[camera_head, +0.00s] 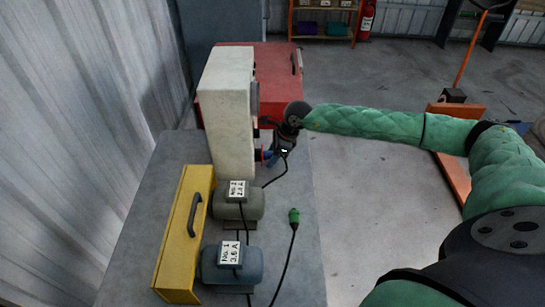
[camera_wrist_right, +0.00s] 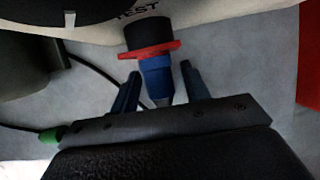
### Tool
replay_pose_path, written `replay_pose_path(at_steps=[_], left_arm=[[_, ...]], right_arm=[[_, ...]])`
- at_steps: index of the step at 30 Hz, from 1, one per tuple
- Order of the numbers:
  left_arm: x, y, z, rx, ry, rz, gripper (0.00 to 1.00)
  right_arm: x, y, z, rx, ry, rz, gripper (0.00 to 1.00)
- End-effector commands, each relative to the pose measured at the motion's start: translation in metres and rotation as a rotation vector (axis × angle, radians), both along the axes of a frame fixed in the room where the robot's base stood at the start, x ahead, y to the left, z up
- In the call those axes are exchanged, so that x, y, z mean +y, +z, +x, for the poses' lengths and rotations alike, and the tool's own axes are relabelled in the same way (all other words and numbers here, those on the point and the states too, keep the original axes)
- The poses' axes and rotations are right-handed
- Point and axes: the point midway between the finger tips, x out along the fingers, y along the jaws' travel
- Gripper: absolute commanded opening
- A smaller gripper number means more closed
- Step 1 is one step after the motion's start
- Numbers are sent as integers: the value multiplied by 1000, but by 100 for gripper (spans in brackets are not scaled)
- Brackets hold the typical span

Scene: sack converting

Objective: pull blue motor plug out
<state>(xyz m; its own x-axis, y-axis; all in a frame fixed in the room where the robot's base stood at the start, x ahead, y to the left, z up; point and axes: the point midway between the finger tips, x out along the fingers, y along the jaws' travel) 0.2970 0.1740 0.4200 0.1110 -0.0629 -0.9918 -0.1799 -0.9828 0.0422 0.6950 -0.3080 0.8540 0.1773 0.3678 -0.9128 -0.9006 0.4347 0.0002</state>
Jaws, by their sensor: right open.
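The blue plug (camera_wrist_right: 157,78) sits in a black socket with a red ring (camera_wrist_right: 150,51) under the word TEST on the pale cabinet (camera_head: 226,110). In the head view the plug (camera_head: 272,159) is small and partly covered by my right gripper (camera_head: 277,153). My right gripper is open, with one finger on each side of the plug in the right wrist view (camera_wrist_right: 160,70). A gap shows between each finger and the plug. A black cable runs from near the gripper to the upper motor (camera_head: 238,203). My left gripper is not in view.
A green plug (camera_head: 294,216) lies loose on the grey bench (camera_head: 160,190) with its cable. A blue-grey motor (camera_head: 232,266) labelled No. 1 and a yellow case (camera_head: 185,235) stand at the front. A red box (camera_head: 272,75) is behind the cabinet.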

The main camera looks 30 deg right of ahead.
Motion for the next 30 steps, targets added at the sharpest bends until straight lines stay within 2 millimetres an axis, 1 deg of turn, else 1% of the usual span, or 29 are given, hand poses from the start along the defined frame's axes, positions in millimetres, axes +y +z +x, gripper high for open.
replay_pose_path(at_steps=[6,8,9,13,14,25,30], left_arm=[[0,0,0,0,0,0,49],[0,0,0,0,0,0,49],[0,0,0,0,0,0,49],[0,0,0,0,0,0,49],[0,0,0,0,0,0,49],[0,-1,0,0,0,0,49],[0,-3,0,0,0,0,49]], right_arm=[[0,0,0,0,0,0,46],[0,0,0,0,0,0,36],[0,0,0,0,0,0,29],[0,0,0,0,0,0,3],[0,0,0,0,0,0,0],[-2,0,-1,0,0,0,0],[-6,-1,-3,0,0,0,0]])
